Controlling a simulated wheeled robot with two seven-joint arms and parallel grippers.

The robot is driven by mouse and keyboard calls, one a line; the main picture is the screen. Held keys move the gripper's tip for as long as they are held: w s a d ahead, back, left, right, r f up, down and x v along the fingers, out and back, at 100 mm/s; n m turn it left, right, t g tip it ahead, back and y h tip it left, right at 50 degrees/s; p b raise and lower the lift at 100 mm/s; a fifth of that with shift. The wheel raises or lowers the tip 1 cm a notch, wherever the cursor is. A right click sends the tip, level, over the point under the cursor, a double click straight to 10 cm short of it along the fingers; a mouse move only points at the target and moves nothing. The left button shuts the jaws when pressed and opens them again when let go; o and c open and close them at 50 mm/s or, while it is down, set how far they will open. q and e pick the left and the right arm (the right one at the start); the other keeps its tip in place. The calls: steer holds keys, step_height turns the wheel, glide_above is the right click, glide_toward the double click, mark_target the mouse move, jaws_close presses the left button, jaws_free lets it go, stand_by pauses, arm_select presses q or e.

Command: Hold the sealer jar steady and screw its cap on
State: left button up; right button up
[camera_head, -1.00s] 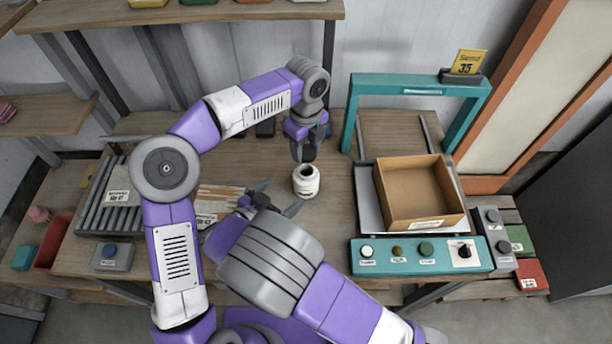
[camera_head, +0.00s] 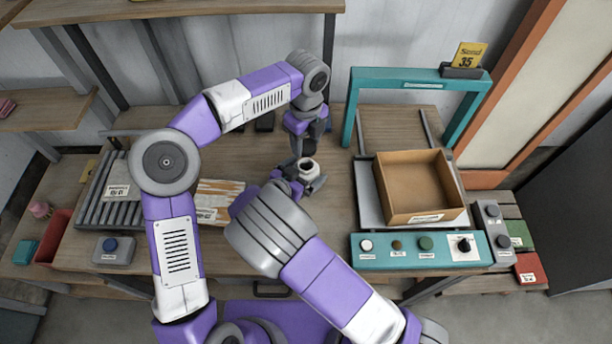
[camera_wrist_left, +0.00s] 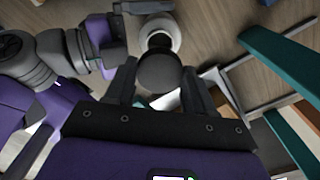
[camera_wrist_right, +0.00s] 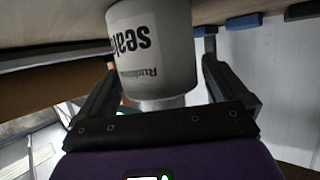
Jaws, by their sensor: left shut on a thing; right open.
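The white sealer jar (camera_head: 309,172) stands on the table with its dark mouth uncovered. My left gripper (camera_head: 308,147) is shut on the round black cap (camera_wrist_left: 160,73), behind and above the jar. In the left wrist view the jar (camera_wrist_left: 160,27) lies just beyond the cap, apart from it. My right gripper (camera_head: 303,178) is low at the jar, with its fingers open on either side. In the right wrist view the jar (camera_wrist_right: 155,45), appearing upside down with its label showing, sits between the open fingers (camera_wrist_right: 158,70); I cannot tell whether they touch it.
Table between jar and tray is clear.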

steer(key=shift+w+d, duration=0.15)
steer(key=shift+w, duration=0.05)
steer(key=c, duration=1.3)
arm_select(q)
glide_above(305, 165)
steer(key=shift+w+d+f, duration=0.1)
steer(key=shift+f, duration=2.4)
arm_select(e)
steer(key=shift+c, duration=0.2)
arm_select(q)
steer(key=shift+f, duration=0.9)
